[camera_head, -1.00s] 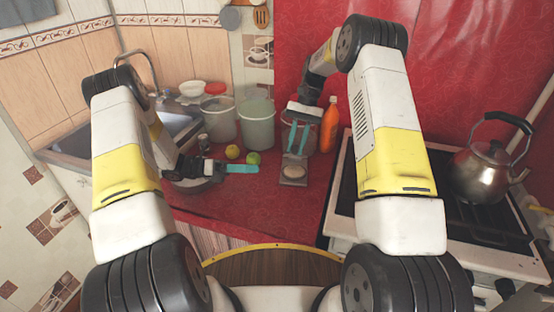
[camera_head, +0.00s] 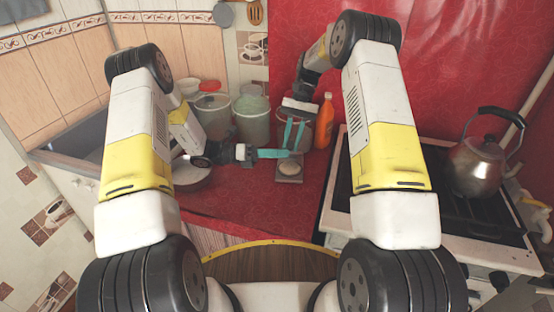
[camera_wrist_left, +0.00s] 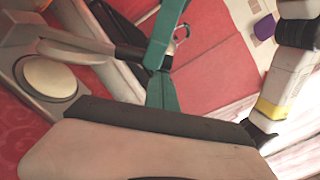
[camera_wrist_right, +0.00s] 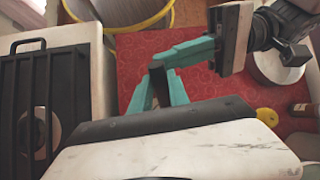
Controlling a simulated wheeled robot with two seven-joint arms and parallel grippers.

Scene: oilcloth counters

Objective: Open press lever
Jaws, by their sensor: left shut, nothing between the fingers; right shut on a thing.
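The grey press (camera_head: 288,178) with its round pale disc stands on the red counter; its base and cream disc also show in the left wrist view (camera_wrist_left: 50,80). My right gripper (camera_head: 293,138) points down at the back of the press. Its teal fingers are shut on a dark part between them, which looks like the press lever (camera_wrist_right: 158,80); the fingers hide most of it. My left gripper (camera_head: 284,153) is shut and empty. It reaches in from the left, its tip close beside the right fingers above the press; whether it touches is unclear.
A round pan (camera_head: 192,177) lies under my left forearm. Buckets (camera_head: 252,118) stand behind it, and an orange bottle (camera_head: 325,122) is behind the press. The stove with a kettle (camera_head: 476,160) is on the right. The counter's front is clear.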

